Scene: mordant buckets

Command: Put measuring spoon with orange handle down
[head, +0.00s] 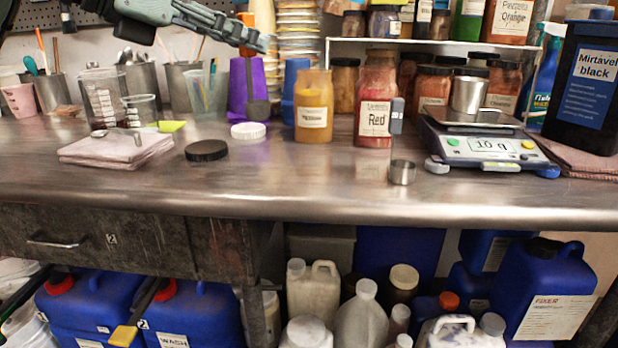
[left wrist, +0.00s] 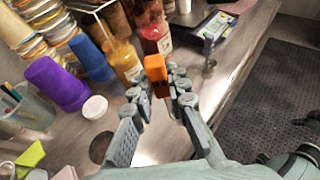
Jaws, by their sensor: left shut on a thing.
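My left gripper (head: 262,42) comes in from the upper left, high above the back of the steel worktable (head: 330,195). It is shut on the measuring spoon with the orange handle (head: 247,20). The orange end sticks up above the fingers, and the dark stem and bowl (head: 258,110) hang below them, in front of the purple cups. In the left wrist view the orange handle (left wrist: 156,72) sits between the fingertips (left wrist: 158,92); the bowl is hidden there. The spoon looks clear of the tabletop.
A yellow jar (head: 313,105), a red jar (head: 376,115), a white lid (head: 248,130) and a black lid (head: 206,150) stand on the table. A small metal measuring cup (head: 402,172) and a scale (head: 485,145) are right. Folded cloths (head: 115,150) lie left. The front middle is clear.

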